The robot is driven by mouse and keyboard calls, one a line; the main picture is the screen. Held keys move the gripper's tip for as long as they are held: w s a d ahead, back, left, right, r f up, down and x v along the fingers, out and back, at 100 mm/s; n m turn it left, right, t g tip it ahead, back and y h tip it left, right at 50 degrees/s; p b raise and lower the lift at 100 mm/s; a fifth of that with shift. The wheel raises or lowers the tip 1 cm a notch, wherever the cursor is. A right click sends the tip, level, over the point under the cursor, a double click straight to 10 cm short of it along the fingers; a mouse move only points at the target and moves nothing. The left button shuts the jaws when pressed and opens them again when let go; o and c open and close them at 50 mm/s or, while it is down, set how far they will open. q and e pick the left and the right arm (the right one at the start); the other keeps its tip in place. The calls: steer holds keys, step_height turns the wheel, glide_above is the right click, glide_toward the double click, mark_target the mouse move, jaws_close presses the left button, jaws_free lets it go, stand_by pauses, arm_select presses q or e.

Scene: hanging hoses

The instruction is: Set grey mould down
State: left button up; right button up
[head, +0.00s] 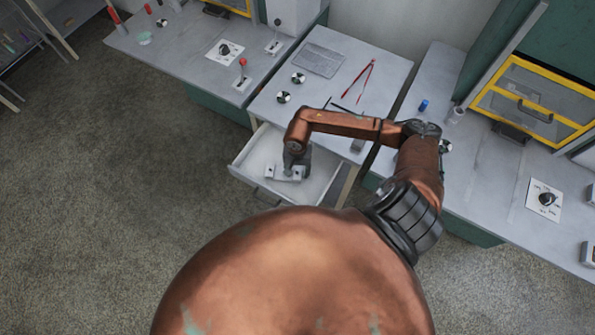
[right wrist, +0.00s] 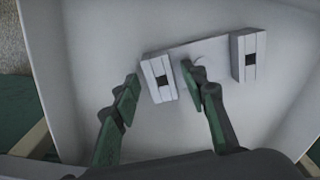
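The grey mould (head: 271,173) lies in the open drawer (head: 248,158), seen in the head view. In the right wrist view the mould (right wrist: 249,56) shows as a flat bar with a block at each end, each block with a dark square. My right gripper (head: 291,168) is down in the drawer over the mould. In the right wrist view its fingers (right wrist: 160,74) are apart, one on each side of the left block, with small gaps visible. The right finger hides part of the bar. My left gripper is not in view.
The table above holds a grey plate (head: 318,60), red tongs (head: 365,78) and round black-and-white pieces (head: 298,78). A blue cylinder (head: 423,105) stands on the right bench. Floor at left is clear.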

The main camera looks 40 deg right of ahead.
step_height(320, 180, up, 12)
steer(key=shift+b, duration=0.45)
